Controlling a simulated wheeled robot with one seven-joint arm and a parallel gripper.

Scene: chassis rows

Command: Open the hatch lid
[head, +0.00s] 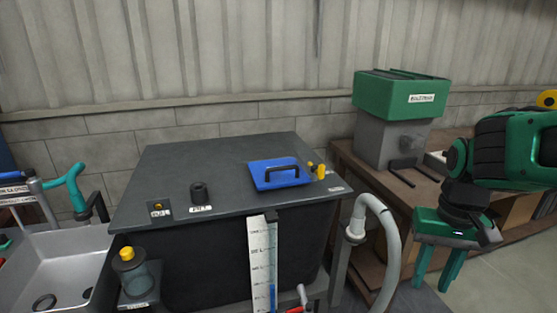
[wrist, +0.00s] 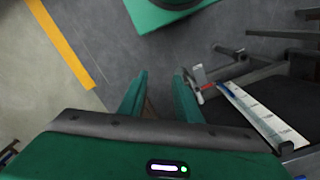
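The hatch lid (head: 263,178) is a blue plate with a black handle (head: 280,173). It lies flat and closed on the dark grey top of a large tank (head: 222,163) in the head view. A yellow latch-like part (head: 317,171) sits at its right edge. My gripper (head: 433,281) hangs fingers down to the right of the tank, well away from the lid. Its two green fingers are apart with nothing between them. The fingers also show in the wrist view (wrist: 160,88), above the floor. The lid is not seen in the wrist view.
A grey curved pipe (head: 388,240) stands between the tank and my gripper. A wooden bench (head: 372,178) with a green-topped machine (head: 400,96) is behind. A black knob (head: 199,192) stands on the tank top. A sink (head: 60,270) is at left.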

